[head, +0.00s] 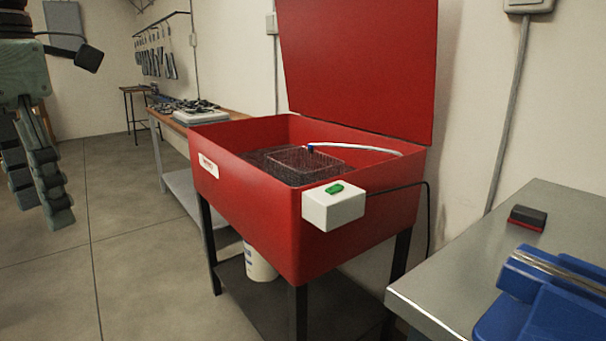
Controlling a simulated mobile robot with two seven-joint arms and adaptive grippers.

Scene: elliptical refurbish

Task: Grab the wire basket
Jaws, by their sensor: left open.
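The wire basket (318,164) is a small rectangular mesh basket inside the red parts washer (258,224), in the middle of the head view. It sits on a dark grate, and the washer's front wall partly hides what is around it. My left gripper (38,190) hangs at the far left of the view, fingers pointing down and apart, empty. It is well away from the basket, in front of open floor. My right gripper does not show.
The washer's red lid (358,65) stands open. A white hose (355,149) arches by the basket. A white switch box (333,206) juts from the washer's corner. A metal bench (450,270) with a blue vise (545,300) is at right. Floor at left is clear.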

